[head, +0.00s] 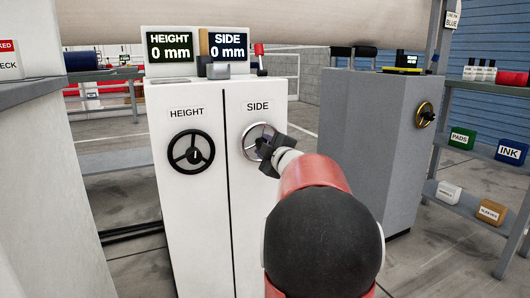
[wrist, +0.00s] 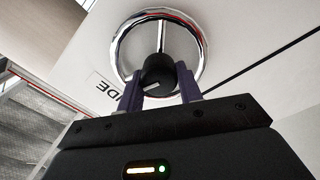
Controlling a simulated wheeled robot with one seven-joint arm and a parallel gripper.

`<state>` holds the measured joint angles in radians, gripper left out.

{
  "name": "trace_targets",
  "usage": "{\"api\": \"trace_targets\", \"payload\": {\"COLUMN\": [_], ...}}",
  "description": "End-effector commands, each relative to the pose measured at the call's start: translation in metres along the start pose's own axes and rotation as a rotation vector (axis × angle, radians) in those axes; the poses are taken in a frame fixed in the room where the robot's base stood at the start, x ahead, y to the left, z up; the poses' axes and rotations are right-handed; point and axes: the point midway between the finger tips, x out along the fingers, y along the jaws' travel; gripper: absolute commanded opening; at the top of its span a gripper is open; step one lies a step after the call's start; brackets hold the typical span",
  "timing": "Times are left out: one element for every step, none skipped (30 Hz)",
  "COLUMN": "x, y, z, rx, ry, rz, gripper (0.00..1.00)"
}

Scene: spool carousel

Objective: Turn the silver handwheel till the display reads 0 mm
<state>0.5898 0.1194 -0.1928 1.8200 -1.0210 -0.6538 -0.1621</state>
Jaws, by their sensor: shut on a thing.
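The silver handwheel (head: 262,142) is on the white cabinet's front, under the SIDE label. It also shows in the wrist view (wrist: 200,50), with a bright rim and a black hub knob (wrist: 158,72). My gripper (head: 268,147) is at the wheel, and in the wrist view its two fingers (wrist: 160,88) are shut on the black hub. The SIDE display (head: 228,47) on top of the cabinet reads 0 mm. In the head view my gripper and arm hide the wheel's lower right part.
A black handwheel (head: 191,152) under the HEIGHT label is left of the silver one. The HEIGHT display (head: 170,47) reads 0 mm. A grey cabinet (head: 365,120) with a yellow-rimmed knob (head: 425,114) stands right. A shelf with INK and PADS boxes (head: 462,138) is farther right.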

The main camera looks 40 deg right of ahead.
Motion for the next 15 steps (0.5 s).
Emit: {"api": "trace_targets", "payload": {"x": [0.0001,0.0001,0.0001,0.0001,0.0,0.0,0.0,0.0,0.0,0.0,-0.0001,0.0,0.0,0.0,0.0], "y": [-0.0024,-0.0023,-0.0022,-0.0022,-0.0021,-0.002,-0.0019,-0.0017,-0.0016,-0.0016,-0.0015,-0.0014,-0.0014,-0.0013,-0.0013], "z": [0.0008,0.0007,0.0007,0.0007,0.0007,0.0007,0.0007,0.0007,0.0007,0.0007,0.0007,0.0007,0.0006,0.0006,0.0007], "rx": [-0.017,-0.026,-0.037,-0.044,-0.05,-0.057,-0.061,-0.064,-0.067,-0.069,-0.07,-0.071,-0.071,-0.071,-0.071], "ry": [-0.001,-0.001,-0.001,-0.001,-0.001,-0.001,-0.001,-0.001,-0.001,-0.001,-0.001,-0.001,-0.001,-0.001,-0.002], "rz": [-0.002,-0.002,-0.002,-0.002,-0.002,-0.002,-0.002,-0.002,-0.002,-0.002,-0.002,-0.002,-0.002,-0.002,-0.002], "gripper": [0.13,0.13,0.13,0.13,0.13,0.13,0.13,0.13,0.13,0.13,0.13,0.13,0.13,0.13,0.13]}}
